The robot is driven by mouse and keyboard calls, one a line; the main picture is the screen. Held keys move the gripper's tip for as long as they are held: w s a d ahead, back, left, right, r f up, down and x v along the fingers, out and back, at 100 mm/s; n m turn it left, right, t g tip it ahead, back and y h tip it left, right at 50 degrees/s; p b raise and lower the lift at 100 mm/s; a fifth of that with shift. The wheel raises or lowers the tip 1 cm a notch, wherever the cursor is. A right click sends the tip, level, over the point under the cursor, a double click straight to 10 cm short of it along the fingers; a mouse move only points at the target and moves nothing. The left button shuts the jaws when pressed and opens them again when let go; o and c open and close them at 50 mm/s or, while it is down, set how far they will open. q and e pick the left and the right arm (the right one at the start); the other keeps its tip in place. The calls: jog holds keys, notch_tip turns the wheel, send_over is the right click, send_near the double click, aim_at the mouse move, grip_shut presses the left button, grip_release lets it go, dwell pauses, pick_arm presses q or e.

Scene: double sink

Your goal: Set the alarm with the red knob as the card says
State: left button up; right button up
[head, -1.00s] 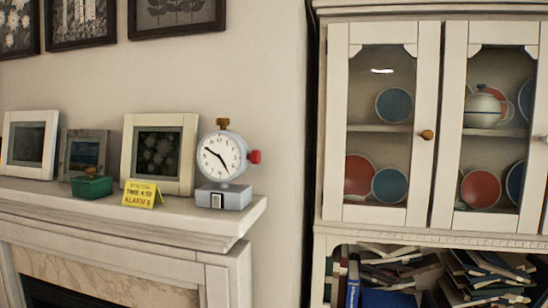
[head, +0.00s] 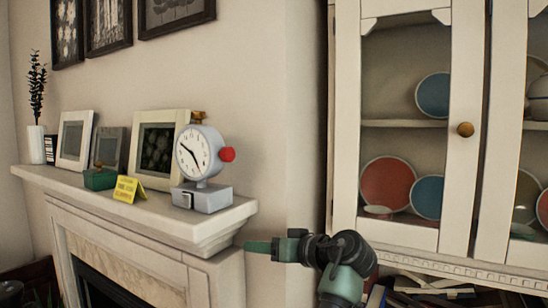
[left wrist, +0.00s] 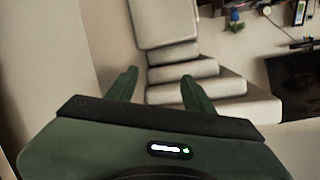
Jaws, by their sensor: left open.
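The white round clock (head: 198,152) stands on a grey base (head: 208,197) at the mantel's right end. One hand points to the upper left, the other to the lower right. The red knob (head: 228,154) sticks out from its right side; a brass knob (head: 198,117) is on top. The yellow card (head: 128,189) stands left of the clock; its print is too small to read now. My left gripper (head: 251,246) is open and empty, below and right of the clock, beside the mantel's end. In the left wrist view its fingers (left wrist: 160,78) are apart. My right gripper is out of view.
The mantel (head: 100,190) also holds a green box (head: 99,179), picture frames (head: 156,147) and a white vase (head: 37,144). A glass-door cabinet (head: 464,180) stands to the right. Wall space right of the red knob is clear. Stepped mantel moulding (left wrist: 180,72) lies before the left wrist camera.

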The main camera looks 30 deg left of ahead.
aim_at(231, 154)
pick_arm(q)
jog(key=s+d+r+n+g+y, duration=0.1)
jog(key=s+d+r+n+y, duration=0.15)
jog(key=r, duration=0.85)
jog(key=s+d+r+n+g+y, duration=0.1)
jog(key=s+r+n+g, duration=0.15)
jog(key=r, duration=0.85)
jog(key=shift+n+t, duration=0.4)
jog(key=shift+t, duration=0.05)
jog(key=a+p, duration=0.2)
jog(key=a, duration=0.4)
jog(key=shift+a+r, duration=0.15)
jog(key=shift+r, duration=0.05)
jog(key=shift+w+a, duration=0.1)
jog(key=shift+a, duration=0.65)
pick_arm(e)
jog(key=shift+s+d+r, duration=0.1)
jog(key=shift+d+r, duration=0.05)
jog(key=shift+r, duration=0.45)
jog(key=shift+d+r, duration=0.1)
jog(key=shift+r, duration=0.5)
pick_arm(q)
jog(key=shift+f, duration=0.1)
grip_shut()
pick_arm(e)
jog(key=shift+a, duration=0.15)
